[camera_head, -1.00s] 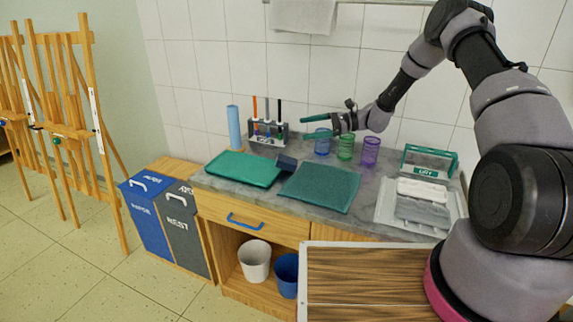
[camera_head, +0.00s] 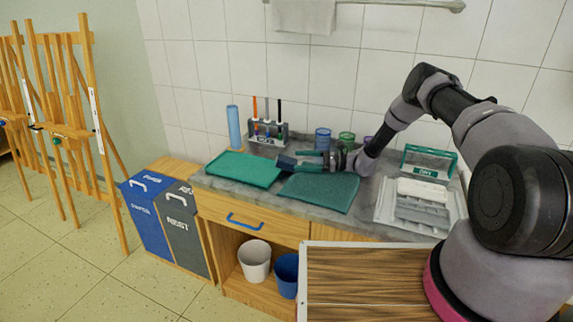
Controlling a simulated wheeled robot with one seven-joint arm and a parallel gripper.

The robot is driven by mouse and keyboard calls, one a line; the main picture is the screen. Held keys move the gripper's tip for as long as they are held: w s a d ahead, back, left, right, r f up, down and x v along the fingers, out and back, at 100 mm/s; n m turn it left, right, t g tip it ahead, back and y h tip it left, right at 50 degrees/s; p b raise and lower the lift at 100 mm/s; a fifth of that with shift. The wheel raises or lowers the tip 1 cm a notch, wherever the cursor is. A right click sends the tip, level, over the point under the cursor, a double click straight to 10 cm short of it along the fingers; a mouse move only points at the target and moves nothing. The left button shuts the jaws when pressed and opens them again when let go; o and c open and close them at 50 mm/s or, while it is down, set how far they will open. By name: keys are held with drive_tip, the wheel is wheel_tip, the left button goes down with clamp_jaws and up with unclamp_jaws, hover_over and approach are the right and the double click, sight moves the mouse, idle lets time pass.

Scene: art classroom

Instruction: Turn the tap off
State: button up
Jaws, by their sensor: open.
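I cannot make out a tap in this view; my arm covers much of the right side. My gripper (camera_head: 299,160) is low over the counter (camera_head: 372,200), with its two teal fingers apart and pointing left. A small dark blue block (camera_head: 285,163) sits right at the fingertips, between the green tray and the teal mat. I cannot tell whether the fingers touch it or reach around it.
A green tray (camera_head: 243,169) and a teal mat (camera_head: 319,193) lie on the counter. Behind stand a blue roll (camera_head: 233,127), a tool rack (camera_head: 267,139), and blue (camera_head: 322,138) and green (camera_head: 346,139) cups. A caddy (camera_head: 429,162) and white rack (camera_head: 421,208) are at the right.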

sight(289, 160)
drive_tip(key=a, duration=0.6)
drive_tip(key=shift+w, duration=0.1)
